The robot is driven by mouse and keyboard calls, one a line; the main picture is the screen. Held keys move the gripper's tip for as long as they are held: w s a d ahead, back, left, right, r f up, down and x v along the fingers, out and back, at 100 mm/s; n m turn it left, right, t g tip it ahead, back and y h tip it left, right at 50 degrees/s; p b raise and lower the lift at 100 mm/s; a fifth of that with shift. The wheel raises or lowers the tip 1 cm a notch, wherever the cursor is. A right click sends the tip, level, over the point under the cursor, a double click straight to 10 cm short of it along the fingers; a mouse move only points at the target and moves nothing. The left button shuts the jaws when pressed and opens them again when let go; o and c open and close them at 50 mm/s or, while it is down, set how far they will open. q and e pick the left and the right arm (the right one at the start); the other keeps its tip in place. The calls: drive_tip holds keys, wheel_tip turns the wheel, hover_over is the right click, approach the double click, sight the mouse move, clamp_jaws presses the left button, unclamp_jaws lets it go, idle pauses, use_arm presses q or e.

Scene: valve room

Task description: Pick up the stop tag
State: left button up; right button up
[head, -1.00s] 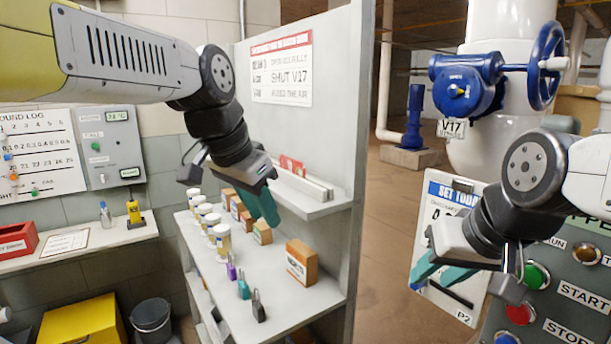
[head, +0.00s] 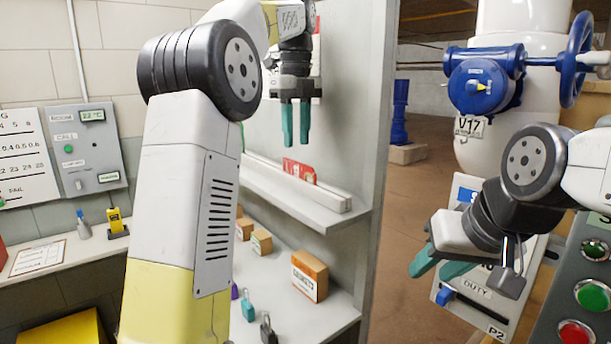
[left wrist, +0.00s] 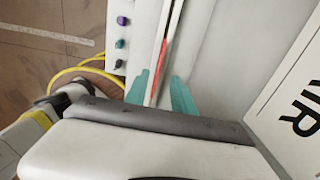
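Red tag material, which looks like the stop tag (head: 299,171), stands in a pale slotted rack on the upper shelf. I cannot tell whether it is one tag or more, and its print is too small to read. My left gripper (head: 296,138) points down above it, with its teal fingers apart and empty. In the left wrist view the red edge (left wrist: 163,54) shows in the slot, beyond and between the two fingers (left wrist: 162,92). My right gripper (head: 433,266) is apart from the shelf, fingers open and empty, in front of the white board.
The shelf unit's upright panel (head: 357,120) stands right of the rack. Boxes (head: 309,275) and padlocks (head: 267,330) stand on the lower shelf. The blue valve (head: 481,88) and a button panel (head: 592,270) are at right. My left arm hides part of the shelves.

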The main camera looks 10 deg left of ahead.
sight(297, 163)
use_arm(q)
drive_tip(key=shift+s+d+f, duration=0.1)
drive_tip(key=shift+s+f, duration=0.05)
drive_tip(key=shift+f, duration=1.6)
drive_tip(key=shift+s+d+f, duration=0.1)
drive_tip(key=shift+s+f, duration=0.05)
drive_tip(key=shift+f, duration=1.55)
drive_tip(key=shift+a, duration=0.1)
clamp_jaws()
